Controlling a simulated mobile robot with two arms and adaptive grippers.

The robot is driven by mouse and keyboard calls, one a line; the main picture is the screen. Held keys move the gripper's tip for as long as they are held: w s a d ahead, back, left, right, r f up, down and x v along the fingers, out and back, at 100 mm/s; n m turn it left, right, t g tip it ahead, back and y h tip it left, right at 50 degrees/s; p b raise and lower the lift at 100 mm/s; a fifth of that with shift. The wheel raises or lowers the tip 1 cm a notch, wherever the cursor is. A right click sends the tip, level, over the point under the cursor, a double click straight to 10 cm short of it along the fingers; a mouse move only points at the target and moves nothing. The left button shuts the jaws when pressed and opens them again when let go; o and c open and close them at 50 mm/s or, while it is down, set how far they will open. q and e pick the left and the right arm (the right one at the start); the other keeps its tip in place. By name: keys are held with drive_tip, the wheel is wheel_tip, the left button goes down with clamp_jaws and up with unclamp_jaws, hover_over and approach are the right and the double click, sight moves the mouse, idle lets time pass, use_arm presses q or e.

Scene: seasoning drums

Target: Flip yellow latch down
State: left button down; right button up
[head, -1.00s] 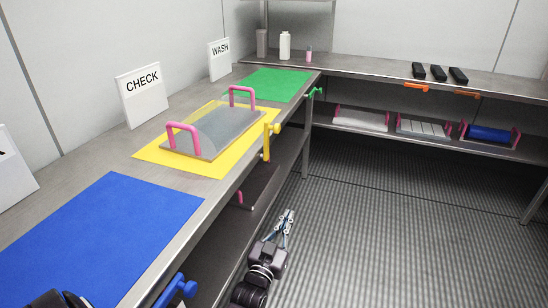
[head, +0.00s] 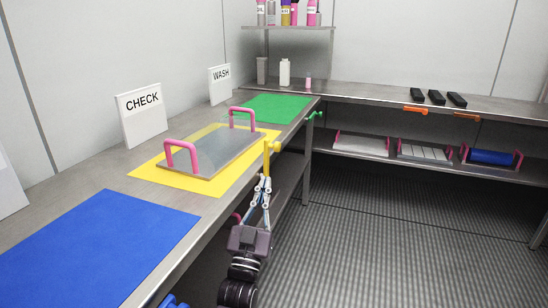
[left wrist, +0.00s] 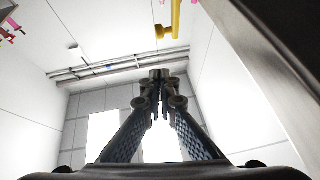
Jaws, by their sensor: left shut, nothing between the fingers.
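The yellow latch (head: 267,158) is on the front edge of the counter, beside the yellow mat (head: 150,172). Its bar stands upright, with a round knob near its top. My left gripper (head: 265,181) is shut and empty, pointing up just below the latch. In the head view its tips overlap the lower end of the bar; I cannot tell if they touch. In the left wrist view the latch (left wrist: 175,18) shows at the top, beyond the shut fingertips (left wrist: 158,76) and apart from them in the picture. My right gripper is not in view.
A grey board (head: 212,157) with pink handles lies on the yellow mat. A blue mat (head: 105,245) and a green mat (head: 265,107) lie on the same counter. The counter edge and lower shelf are close to my left arm. The floor (head: 390,240) to the right is clear.

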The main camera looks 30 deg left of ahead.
use_arm(q)
drive_tip(key=w+a+r+b, duration=0.1)
drive_tip(key=w+a+r, duration=0.2)
drive_tip(key=w, duration=0.7)
drive_tip(key=shift+w+a+r, duration=0.2)
drive_tip(key=shift+w+a, duration=0.05)
drive_tip(key=shift+a, duration=0.25)
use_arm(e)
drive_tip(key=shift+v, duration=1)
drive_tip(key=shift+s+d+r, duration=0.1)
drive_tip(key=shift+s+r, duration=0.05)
